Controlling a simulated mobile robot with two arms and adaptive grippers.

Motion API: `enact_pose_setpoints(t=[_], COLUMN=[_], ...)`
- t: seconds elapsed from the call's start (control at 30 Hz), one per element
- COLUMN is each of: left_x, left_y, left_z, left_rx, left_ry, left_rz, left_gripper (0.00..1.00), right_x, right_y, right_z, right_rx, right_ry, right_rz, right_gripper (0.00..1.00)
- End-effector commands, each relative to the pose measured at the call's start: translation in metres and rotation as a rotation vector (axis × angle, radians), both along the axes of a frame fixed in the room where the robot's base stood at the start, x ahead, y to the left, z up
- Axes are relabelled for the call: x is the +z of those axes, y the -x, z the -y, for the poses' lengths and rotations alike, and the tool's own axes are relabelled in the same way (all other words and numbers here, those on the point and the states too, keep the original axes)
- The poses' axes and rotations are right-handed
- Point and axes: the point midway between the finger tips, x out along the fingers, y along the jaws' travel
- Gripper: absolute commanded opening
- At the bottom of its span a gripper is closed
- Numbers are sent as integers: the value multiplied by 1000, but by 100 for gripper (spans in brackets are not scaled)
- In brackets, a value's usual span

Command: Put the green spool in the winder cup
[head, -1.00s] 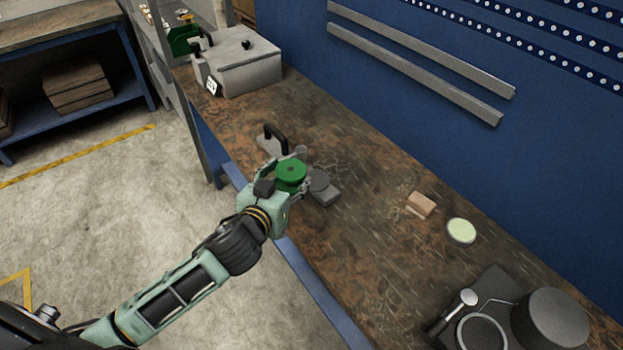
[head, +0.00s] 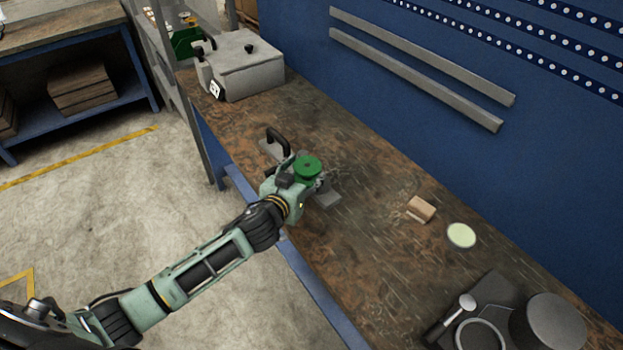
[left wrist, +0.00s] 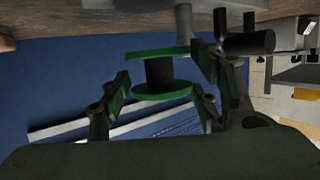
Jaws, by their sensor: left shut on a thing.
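The green spool (head: 307,166), with green flanges and a dark core, is held in my left gripper (head: 302,172) above the workbench. In the left wrist view, which looks upside down, the spool (left wrist: 161,73) sits between the two fingers (left wrist: 160,90). The winder has a grey base (head: 327,198) and a black handle (head: 278,140); its cup is hidden behind the spool and gripper in the head view. A grey post (left wrist: 183,25) shows at the spool's bench side in the left wrist view; I cannot tell if they touch. My right gripper is out of view.
On the workbench (head: 350,260) stand a grey box (head: 240,65) at the far end, a wooden block (head: 421,208), a pale green disc (head: 461,235) and a dark device (head: 548,322) at the near right. A blue wall (head: 420,130) runs along the back.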

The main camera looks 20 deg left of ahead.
Motion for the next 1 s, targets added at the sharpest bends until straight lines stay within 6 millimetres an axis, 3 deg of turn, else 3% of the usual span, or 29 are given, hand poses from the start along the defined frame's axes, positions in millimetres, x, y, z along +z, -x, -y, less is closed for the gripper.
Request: enact_pose_setpoints(t=[0.1,0.3,0.43,0.7,1.0], left_x=[-10,-23,-30,-61,-63], left_y=[-21,-40,-42,-42,-42], left_z=[4,7,8,8,7], left_rx=[1,1,0,1,0], left_ry=[0,-1,1,2,1], left_rz=[1,1,0,0,1], left_gripper=[30,30,30,30,30], right_x=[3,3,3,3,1], right_y=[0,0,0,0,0], right_z=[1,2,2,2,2], right_rx=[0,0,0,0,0], right_ry=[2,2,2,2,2], right_rz=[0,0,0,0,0], right_gripper=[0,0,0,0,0])
